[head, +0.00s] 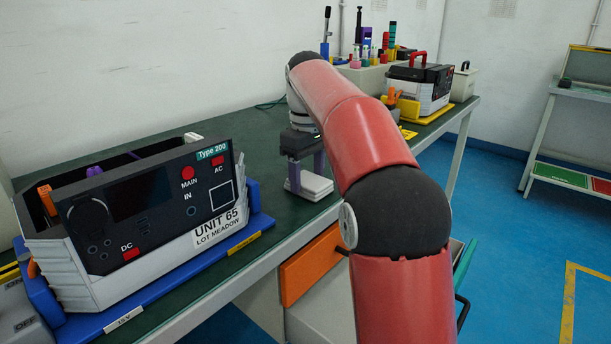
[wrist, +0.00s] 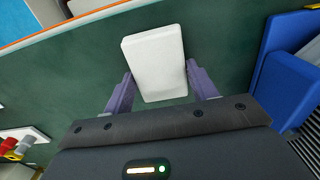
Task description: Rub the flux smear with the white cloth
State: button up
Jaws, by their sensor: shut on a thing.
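The white cloth (head: 312,186) is a folded white block at the front edge of the green bench. It also shows in the wrist view (wrist: 155,62), between two purple fingers. My gripper (head: 304,178) points down over the bench and is shut on the cloth; its fingers (wrist: 158,85) touch both sides of the cloth. The cloth is at or just above the bench top; I cannot tell if it touches. I see no flux smear in either view; it may be hidden under the cloth or behind my arm.
A Type 200 unit (head: 140,215) sits on a blue base (head: 258,224) at the left. A black and white case with a red handle (head: 420,88) stands further back on a yellow base. An orange drawer front (head: 312,265) is below the edge. Green bench top (head: 262,150) is clear behind the cloth.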

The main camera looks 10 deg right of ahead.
jog(key=shift+r, duration=2.85)
jog(key=shift+a, duration=0.1)
